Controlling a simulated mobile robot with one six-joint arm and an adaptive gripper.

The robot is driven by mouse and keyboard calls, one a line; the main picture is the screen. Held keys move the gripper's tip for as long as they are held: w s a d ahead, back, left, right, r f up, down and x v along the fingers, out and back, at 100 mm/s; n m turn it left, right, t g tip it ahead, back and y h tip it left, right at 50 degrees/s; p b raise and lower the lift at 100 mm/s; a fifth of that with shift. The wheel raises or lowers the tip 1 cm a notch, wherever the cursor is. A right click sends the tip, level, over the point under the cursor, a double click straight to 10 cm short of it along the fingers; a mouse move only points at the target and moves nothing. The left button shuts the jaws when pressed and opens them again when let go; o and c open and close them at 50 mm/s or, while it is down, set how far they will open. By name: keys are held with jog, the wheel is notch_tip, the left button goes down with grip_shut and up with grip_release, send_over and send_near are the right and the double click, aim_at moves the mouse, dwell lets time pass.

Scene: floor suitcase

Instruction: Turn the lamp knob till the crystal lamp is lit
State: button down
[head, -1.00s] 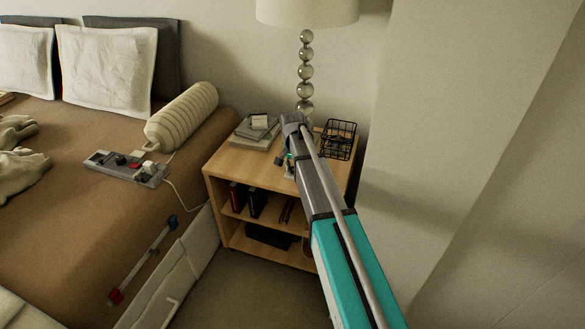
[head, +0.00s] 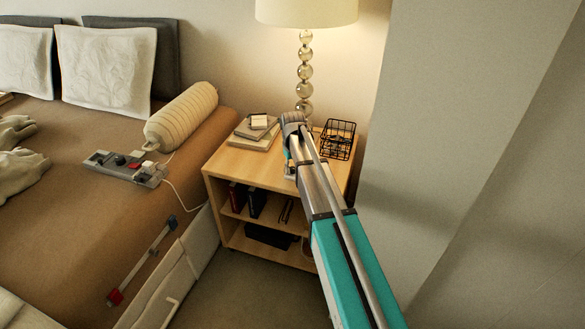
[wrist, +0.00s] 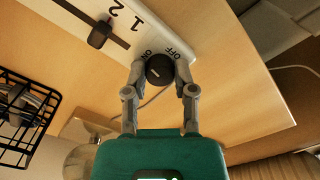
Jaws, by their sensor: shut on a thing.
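The crystal lamp, a stack of clear balls (head: 305,72) under a cream shade (head: 306,12), stands on the wooden nightstand (head: 240,164) in the head view. Its shade glows and warm light falls on the wall. In the wrist view the round black lamp knob (wrist: 159,69) sits on a white panel (wrist: 150,22) between the marks ON and OFF. My gripper (wrist: 160,74) is shut on the knob, one finger on each side. In the head view my arm hides the knob and most of the panel.
A black wire basket (head: 339,139) stands at the nightstand's right, close to my arm. Books (head: 254,132) lie at its left. A grey control box (head: 125,167) lies on the bed (head: 75,225). A black slider (wrist: 100,34) is on the white panel.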

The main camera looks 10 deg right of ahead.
jog(key=shift+w+n, duration=0.1)
jog(key=shift+n, duration=1)
jog(key=shift+c, duration=2.2)
grip_release()
jog(key=shift+m, duration=0.4)
